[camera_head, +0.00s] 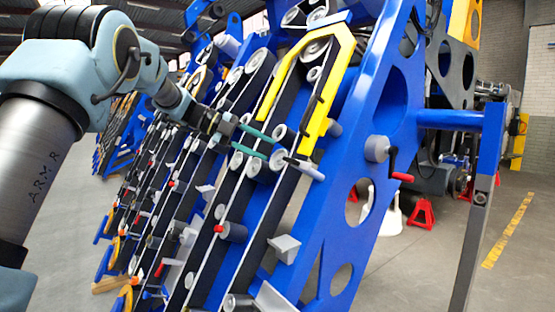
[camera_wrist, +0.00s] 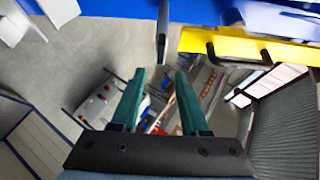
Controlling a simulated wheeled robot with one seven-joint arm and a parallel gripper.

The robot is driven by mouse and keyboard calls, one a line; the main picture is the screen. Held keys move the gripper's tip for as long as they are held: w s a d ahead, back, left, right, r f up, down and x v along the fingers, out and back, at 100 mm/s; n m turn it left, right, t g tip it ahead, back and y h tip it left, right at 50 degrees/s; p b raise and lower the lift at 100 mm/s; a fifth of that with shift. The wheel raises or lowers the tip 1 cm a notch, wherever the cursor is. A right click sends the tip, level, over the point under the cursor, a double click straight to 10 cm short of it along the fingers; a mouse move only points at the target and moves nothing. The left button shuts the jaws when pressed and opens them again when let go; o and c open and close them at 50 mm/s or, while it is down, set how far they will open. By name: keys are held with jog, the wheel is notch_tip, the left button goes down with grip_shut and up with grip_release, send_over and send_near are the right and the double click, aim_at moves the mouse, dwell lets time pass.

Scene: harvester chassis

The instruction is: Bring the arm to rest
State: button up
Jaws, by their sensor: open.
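My arm reaches in from the left in the head view. My gripper (camera_head: 258,142) is at the tilted blue harvester chassis (camera_head: 385,110), in front of its rows of belts and rollers. In the wrist view my gripper (camera_wrist: 160,95) has two green fingers standing apart, with nothing between them. A silver rod end (camera_wrist: 163,35) shows just beyond the fingertips. A yellow bracket (camera_head: 335,70) is above and right of the gripper in the head view; it also shows at the top right of the wrist view (camera_wrist: 230,43). I cannot tell whether the fingers touch any part.
Rollers, belts and grey brackets (camera_head: 285,245) crowd close around the gripper. A red-handled crank (camera_head: 400,177) sticks out on the chassis's right side. A blue beam on a grey post (camera_head: 470,230) stands right. Red stands (camera_head: 422,213) are behind. Grey floor is open at right.

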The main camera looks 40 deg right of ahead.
jog(key=shift+v, duration=0.9)
